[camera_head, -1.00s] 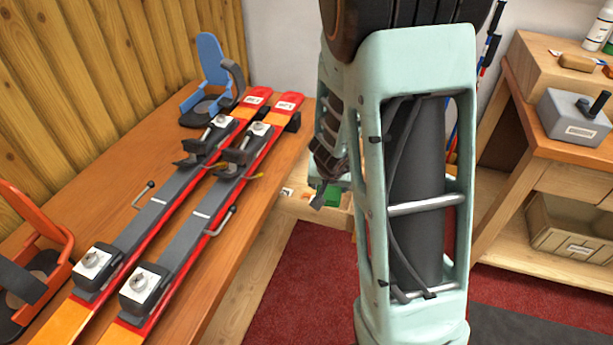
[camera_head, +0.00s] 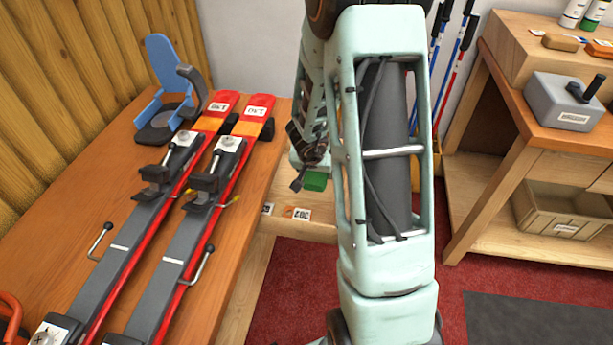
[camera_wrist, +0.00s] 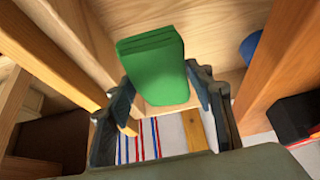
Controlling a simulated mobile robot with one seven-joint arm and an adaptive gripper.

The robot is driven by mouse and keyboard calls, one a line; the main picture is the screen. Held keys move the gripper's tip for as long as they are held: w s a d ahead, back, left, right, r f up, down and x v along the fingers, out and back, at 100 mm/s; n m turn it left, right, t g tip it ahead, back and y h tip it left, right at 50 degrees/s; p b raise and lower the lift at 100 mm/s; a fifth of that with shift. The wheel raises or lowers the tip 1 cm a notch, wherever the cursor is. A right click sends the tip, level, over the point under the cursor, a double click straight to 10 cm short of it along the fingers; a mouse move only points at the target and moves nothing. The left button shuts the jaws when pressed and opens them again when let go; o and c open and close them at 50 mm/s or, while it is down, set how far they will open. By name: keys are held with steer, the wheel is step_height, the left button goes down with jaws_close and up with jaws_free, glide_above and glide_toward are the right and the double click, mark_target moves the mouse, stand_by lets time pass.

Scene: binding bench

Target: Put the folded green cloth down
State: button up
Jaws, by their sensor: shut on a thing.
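The folded green cloth (camera_wrist: 158,75) is a thick, layered block held between the two fingers of my gripper (camera_wrist: 165,105) in the wrist view. My gripper is shut on it. In the head view a small part of the green cloth (camera_head: 315,182) shows beside my gripper (camera_head: 303,178), past the right edge of the bench.
Two red skis (camera_head: 178,245) lie clamped on the bench (camera_head: 85,215), with a blue boot holder (camera_head: 165,85) behind. A wooden shelf unit (camera_head: 480,215) with a tan bin (camera_head: 560,210) stands at right. Ski poles (camera_head: 455,75) lean behind my arm.

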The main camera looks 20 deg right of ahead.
steer(key=w, duration=0.1)
steer(key=w+d+f, duration=0.1)
steer(key=w, duration=0.1)
steer(key=shift+w+d+f, duration=0.15)
steer(key=shift+w+f, duration=0.2)
steer(key=shift+f, duration=0.05)
steer(key=b+x, duration=0.1)
steer(key=x, duration=0.1)
steer(key=w+x, duration=0.1)
steer(key=x, duration=0.1)
steer(key=b+x, duration=0.1)
steer(key=x, duration=0.1)
steer(key=shift+w+a+f+b, duration=0.1)
steer(key=shift+w+a+b, duration=0.15)
steer(key=shift+w+b, duration=0.05)
steer(key=f+b, duration=0.3)
steer(key=shift+w+d+f, duration=0.1)
steer(key=shift+w+f, duration=0.05)
steer(key=shift+w, duration=0.05)
steer(key=shift+f, duration=0.15)
steer(key=o, duration=1.1)
steer(key=shift+o, duration=0.2)
